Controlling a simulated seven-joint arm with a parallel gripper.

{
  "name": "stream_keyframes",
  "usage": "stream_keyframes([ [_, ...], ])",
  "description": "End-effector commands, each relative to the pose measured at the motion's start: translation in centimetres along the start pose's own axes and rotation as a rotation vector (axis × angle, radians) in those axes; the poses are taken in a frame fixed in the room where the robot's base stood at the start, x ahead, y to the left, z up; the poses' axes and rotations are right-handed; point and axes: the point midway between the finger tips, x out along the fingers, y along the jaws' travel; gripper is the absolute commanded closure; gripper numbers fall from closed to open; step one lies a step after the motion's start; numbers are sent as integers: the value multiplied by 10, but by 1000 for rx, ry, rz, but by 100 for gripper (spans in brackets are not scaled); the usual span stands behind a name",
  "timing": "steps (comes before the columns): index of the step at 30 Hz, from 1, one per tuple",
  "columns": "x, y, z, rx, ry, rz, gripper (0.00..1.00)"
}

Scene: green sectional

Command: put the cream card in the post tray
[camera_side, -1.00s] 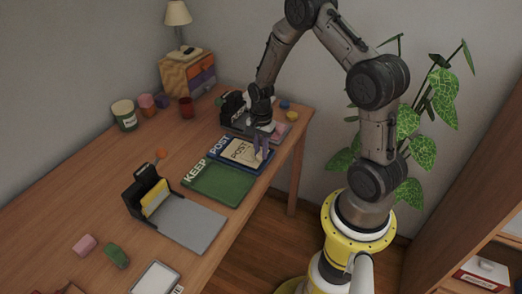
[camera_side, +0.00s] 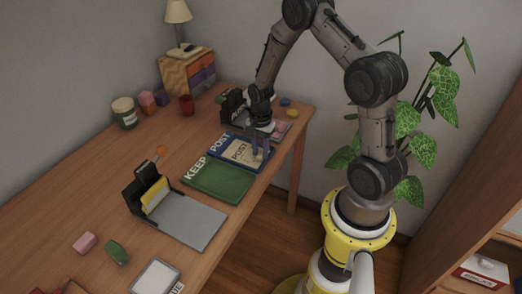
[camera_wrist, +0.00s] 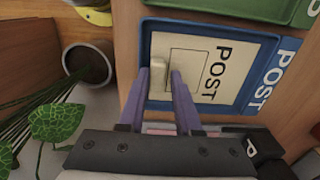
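The cream card (camera_wrist: 220,72), printed POST, lies in the blue post tray (camera_wrist: 262,40), whose rim also reads POST. In the side view the card (camera_side: 236,154) is inside the tray (camera_side: 218,151) and looks roughly flat. My gripper (camera_wrist: 160,72) is over the card's near edge, its purple fingers apart with part of the cream surface showing between the tips. In the side view my gripper (camera_side: 261,154) is low over the right part of the tray. I cannot tell whether the fingertips touch the card.
The green KEEP tray (camera_side: 220,181) is beside the post tray. A black holder with a yellow item (camera_side: 154,194) and a grey panel (camera_side: 190,222) stand nearer. A black object (camera_side: 232,105) and a tray with pink items (camera_side: 285,129) are behind. A potted plant (camera_wrist: 55,125) is beside the table.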

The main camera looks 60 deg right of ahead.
Motion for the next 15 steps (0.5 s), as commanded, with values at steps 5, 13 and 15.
stream_keyframes([
  [5, 0, 5, 0, -1, -5, 15, 49],
  [13, 0, 6, 0, -1, -5, 17, 49],
  [15, -3, 6, 0, -1, -5, 16, 49],
])
